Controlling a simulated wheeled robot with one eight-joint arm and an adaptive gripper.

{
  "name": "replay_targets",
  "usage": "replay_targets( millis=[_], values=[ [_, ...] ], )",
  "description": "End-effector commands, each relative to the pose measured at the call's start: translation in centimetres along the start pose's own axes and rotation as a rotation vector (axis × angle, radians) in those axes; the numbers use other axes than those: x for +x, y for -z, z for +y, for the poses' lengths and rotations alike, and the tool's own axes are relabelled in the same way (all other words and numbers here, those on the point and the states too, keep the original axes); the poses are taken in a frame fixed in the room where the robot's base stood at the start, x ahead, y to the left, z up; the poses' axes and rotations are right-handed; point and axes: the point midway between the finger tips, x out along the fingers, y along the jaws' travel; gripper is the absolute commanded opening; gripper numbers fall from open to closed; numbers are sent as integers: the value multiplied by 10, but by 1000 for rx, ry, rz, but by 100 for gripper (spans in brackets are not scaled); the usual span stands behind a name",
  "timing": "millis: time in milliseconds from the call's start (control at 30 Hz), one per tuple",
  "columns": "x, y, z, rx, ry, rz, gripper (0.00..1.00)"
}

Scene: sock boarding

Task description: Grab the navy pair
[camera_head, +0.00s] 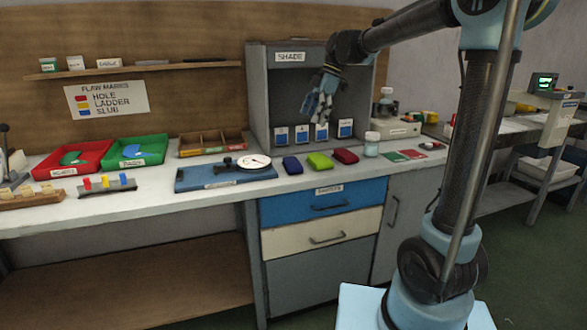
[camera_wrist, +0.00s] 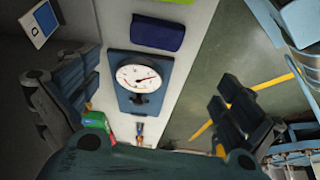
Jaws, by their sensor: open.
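The navy pair (camera_head: 292,165) is a small dark blue bundle on the white counter, left of a lime green bundle (camera_head: 319,162) and a dark red one (camera_head: 345,156). In the wrist view the navy pair (camera_wrist: 157,33) lies near the top, beyond the dial gauge. My gripper (camera_head: 317,108) is open and empty, raised above the counter in front of the grey shade booth, higher than the navy pair and apart from it. In the wrist view my gripper (camera_wrist: 155,92) has its fingers spread wide, with the gauge showing between them.
The dial gauge on a blue base (camera_head: 225,176) sits just left of the navy pair. The shade booth (camera_head: 258,100) stands behind it, with several blue-and-white cards inside. A jar (camera_head: 371,146) stands right of the bundles. Red (camera_head: 72,157) and green (camera_head: 136,150) trays are at left.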

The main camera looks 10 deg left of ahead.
Motion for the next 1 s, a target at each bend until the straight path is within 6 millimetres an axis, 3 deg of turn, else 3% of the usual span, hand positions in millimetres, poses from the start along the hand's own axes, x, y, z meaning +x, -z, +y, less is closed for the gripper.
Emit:
replay_targets(
  millis=[167, 700, 1000],
  values=[
    [12, 6, 5, -30, 6, 6, 100],
    [103, 6, 4, -29, 6, 5, 100],
    [126, 5, 5, -26, 5, 5, 100]
  ],
)
